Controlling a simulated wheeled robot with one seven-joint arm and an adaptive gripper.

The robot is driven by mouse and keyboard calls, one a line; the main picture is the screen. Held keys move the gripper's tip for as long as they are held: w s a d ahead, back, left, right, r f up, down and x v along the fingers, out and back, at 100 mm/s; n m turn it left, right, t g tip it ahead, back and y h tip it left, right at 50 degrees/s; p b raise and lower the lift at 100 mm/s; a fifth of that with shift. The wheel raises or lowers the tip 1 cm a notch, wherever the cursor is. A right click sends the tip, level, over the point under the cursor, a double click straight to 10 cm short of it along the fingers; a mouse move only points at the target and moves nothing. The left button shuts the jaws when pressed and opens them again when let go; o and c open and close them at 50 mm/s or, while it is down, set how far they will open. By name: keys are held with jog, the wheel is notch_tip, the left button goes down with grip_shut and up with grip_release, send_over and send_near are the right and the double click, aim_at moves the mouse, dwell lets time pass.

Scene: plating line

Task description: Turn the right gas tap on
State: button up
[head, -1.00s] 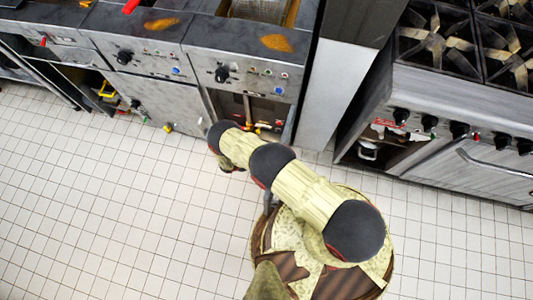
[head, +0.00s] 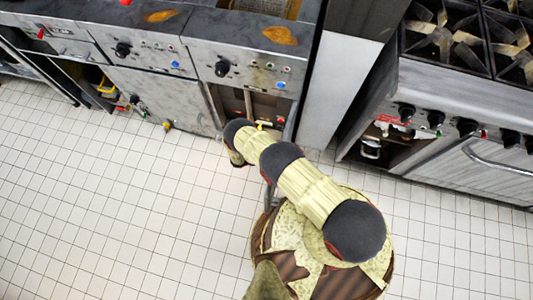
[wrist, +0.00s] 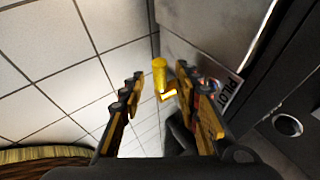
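My gripper (wrist: 163,108) is open and empty in the wrist view, with one finger on each side. A yellow tap-like piece (wrist: 160,75) with a short bent end shows between and just beyond the fingertips, closer to the right finger. I cannot tell whether the right finger touches it. In the head view, a yellow fitting (head: 262,125) shows low in the open compartment under the right fryer, partly behind my arm. Another yellow piece (head: 167,125) is at the foot of the left fryer.
A grey metal panel (wrist: 187,62) with a label stands close to the right finger. The fryer fronts (head: 245,68) carry knobs and coloured buttons. A stove (head: 450,100) with knobs stands at the right. The tiled floor (head: 100,200) is clear.

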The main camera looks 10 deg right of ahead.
jog(key=c, duration=0.7)
grip_shut()
